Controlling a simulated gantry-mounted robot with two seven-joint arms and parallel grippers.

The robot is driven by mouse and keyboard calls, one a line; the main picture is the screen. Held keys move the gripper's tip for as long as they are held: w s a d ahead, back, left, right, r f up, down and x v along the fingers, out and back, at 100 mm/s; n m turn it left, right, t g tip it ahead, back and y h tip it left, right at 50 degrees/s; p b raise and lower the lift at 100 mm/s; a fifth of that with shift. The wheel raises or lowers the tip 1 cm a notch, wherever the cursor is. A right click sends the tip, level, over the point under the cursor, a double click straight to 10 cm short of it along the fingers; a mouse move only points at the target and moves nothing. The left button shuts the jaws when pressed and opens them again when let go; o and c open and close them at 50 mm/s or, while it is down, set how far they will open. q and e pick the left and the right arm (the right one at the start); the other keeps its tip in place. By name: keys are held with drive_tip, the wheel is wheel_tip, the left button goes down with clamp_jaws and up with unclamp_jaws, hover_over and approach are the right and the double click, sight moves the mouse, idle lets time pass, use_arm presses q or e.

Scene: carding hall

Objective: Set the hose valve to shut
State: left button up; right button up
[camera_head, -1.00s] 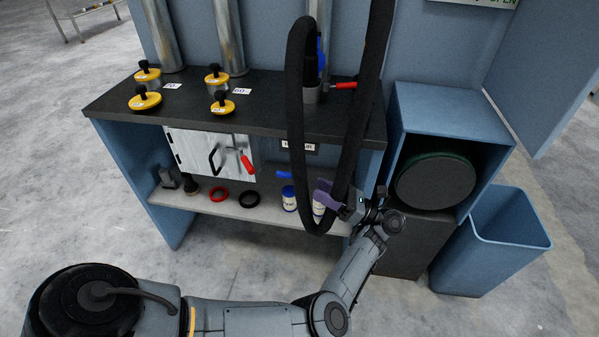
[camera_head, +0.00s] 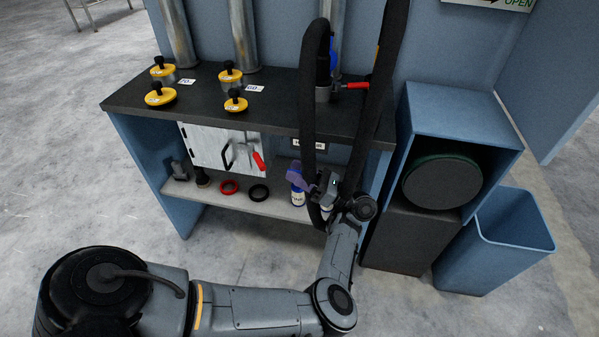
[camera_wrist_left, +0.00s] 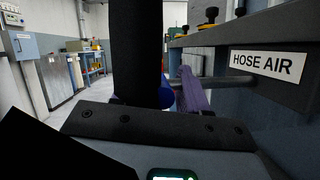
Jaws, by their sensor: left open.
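The HOSE AIR label (camera_wrist_left: 271,65) is on the bench front in the left wrist view; a grey pipe (camera_wrist_left: 228,80) sticks out beside it. A blue part (camera_wrist_left: 167,96), probably the hose valve's lever, shows only partly at the fingers. In the head view my gripper hides that lever. My left gripper (camera_head: 306,181) is open below the label, close to the valve, its purple finger also showing in the wrist view (camera_wrist_left: 191,92). Whether it touches the lever I cannot tell.
Red (camera_head: 229,187) and black rings and a blue-white can (camera_head: 298,197) sit on the lower shelf. A blue bin (camera_head: 510,240) stands right. Floor in front is clear.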

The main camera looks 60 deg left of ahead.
use_arm(q)
drive_tip(key=shift+c, duration=0.6)
clamp_jaws()
drive_tip(key=w+a+b, duration=0.2)
drive_tip(key=shift+w+a, duration=0.1)
drive_tip(key=shift+a, duration=0.2)
drive_tip(key=shift+o, duration=0.6)
unclamp_jaws()
drive_tip(key=shift+d, duration=0.2)
